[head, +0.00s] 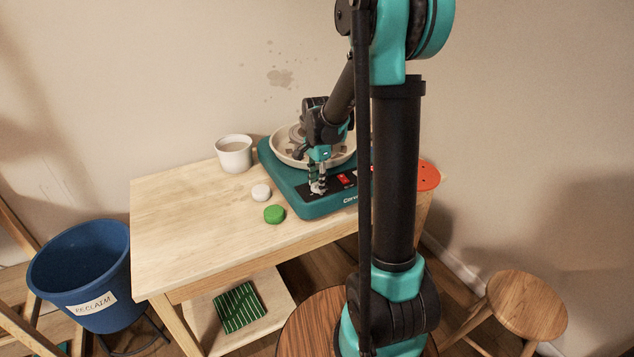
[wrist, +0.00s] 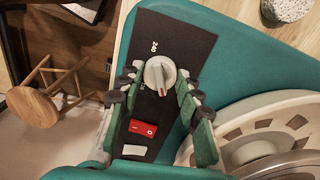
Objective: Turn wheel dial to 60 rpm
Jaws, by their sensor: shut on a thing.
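The pottery wheel (head: 295,203) is a teal machine with a pale round splash pan, standing on the wooden table. Its dial (wrist: 160,73) is a light grey knob on a black panel (wrist: 193,38), with a red pointer line toward the bottom of the wrist view. The number 240 is printed above the knob; other numbers are hidden. My gripper (wrist: 159,84) is over the panel with a finger on each side of the dial, shut on it. In the head view my gripper (head: 318,184) reaches down to the panel and covers most of the dial.
A red switch (wrist: 142,128) sits beside the dial. A white cup (head: 234,153), a white round piece (head: 261,192) and a green one (head: 274,214) stand left of the wheel. A blue bucket (head: 82,265) and a stool (head: 527,305) are on the floor.

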